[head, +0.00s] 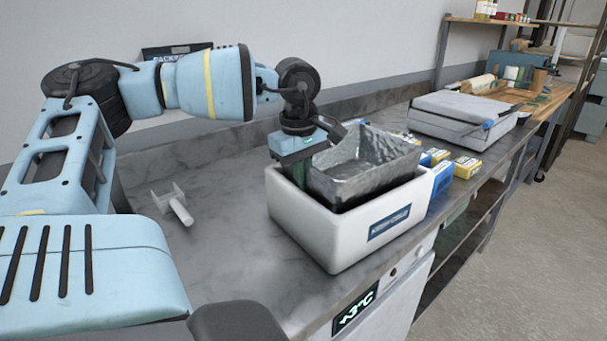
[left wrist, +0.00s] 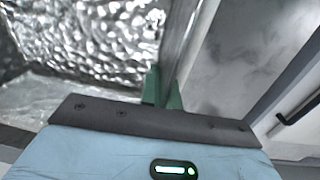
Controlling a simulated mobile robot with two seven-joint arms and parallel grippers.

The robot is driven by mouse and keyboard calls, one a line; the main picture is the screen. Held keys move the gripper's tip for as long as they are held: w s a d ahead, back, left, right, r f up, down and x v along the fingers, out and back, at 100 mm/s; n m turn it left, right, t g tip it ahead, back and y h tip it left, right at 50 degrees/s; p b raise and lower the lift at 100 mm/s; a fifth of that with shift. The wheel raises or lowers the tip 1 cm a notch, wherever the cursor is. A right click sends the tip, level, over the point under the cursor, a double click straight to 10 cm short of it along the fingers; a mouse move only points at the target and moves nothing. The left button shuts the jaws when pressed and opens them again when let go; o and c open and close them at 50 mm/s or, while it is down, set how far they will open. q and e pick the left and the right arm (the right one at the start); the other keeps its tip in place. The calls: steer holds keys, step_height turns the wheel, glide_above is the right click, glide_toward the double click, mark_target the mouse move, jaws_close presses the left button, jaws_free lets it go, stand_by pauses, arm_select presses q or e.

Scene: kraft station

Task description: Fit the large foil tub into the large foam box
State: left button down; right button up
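The large foil tub (head: 365,165) is silver and crinkled, with an open top. Its lower part is inside the white large foam box (head: 335,235), and its upper walls stand above the box rim. It looks slightly tilted, and a dark gap shows between it and the front wall. Its bottom is hidden. My left gripper (head: 299,174) points down at the box's left end, its green fingers partly hidden. In the left wrist view, the fingers (left wrist: 162,90) are close together on the edge of the foil wall (left wrist: 85,35). My right gripper is not in view.
A grey-lidded case (head: 465,115) is farther back. The counter's front edge is close to the box.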

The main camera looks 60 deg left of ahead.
arm_select(q)
steer(key=shift+r, duration=0.25)
steer(key=c, duration=1.2)
jaws_free()
steer(key=shift+f, duration=0.1)
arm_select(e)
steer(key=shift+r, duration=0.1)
arm_select(q)
steer(key=shift+r+p, duration=1.6)
steer(key=shift+r, duration=3)
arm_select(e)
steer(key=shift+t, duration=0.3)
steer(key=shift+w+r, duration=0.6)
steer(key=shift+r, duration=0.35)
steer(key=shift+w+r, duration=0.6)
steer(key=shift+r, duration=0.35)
